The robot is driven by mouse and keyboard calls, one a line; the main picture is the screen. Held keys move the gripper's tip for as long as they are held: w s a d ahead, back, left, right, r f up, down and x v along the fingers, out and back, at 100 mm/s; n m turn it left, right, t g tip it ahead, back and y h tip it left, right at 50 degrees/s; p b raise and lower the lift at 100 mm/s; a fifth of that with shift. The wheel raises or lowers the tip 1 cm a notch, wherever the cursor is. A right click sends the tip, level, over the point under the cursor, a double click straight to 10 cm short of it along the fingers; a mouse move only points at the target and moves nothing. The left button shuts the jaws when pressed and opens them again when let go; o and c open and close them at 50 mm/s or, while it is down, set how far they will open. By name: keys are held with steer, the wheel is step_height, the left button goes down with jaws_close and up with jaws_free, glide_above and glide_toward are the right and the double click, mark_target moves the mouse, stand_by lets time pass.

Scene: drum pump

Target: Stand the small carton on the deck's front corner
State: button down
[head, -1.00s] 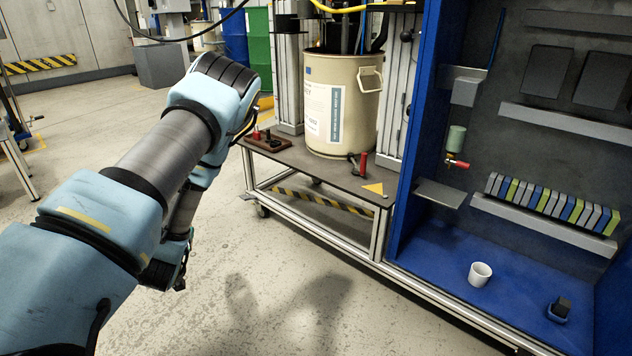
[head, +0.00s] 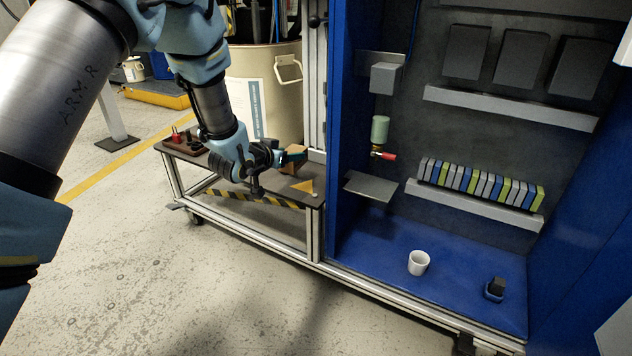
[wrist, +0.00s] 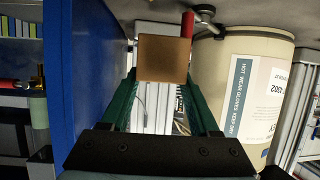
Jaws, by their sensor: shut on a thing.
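My gripper (wrist: 161,95) is shut on a small brown carton (wrist: 163,58), held between its green fingers in the wrist view. In the head view the carton (head: 292,161) shows beyond the fingers, over the right part of the grey deck (head: 264,188). It is close to the deck top; I cannot tell whether it touches. My wrist hides part of the deck.
A beige drum (head: 262,90) stands behind the gripper. A red-handled tool (wrist: 188,24) shows just beyond the carton. A blue cabinet wall (head: 350,130) rises right of the corner. A white cup (head: 418,262) stands inside the cabinet.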

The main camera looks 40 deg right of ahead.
steer(key=s+d+r, duration=0.2)
steer(key=d, duration=0.1)
steer(key=b, duration=0.3)
glide_above(305, 192)
steer(key=shift+m+g, duration=0.4)
step_height(305, 192, down, 10)
steer(key=shift+r, duration=0.1)
steer(key=shift+b, duration=0.3)
steer(key=shift+c, duration=0.6)
jaws_free()
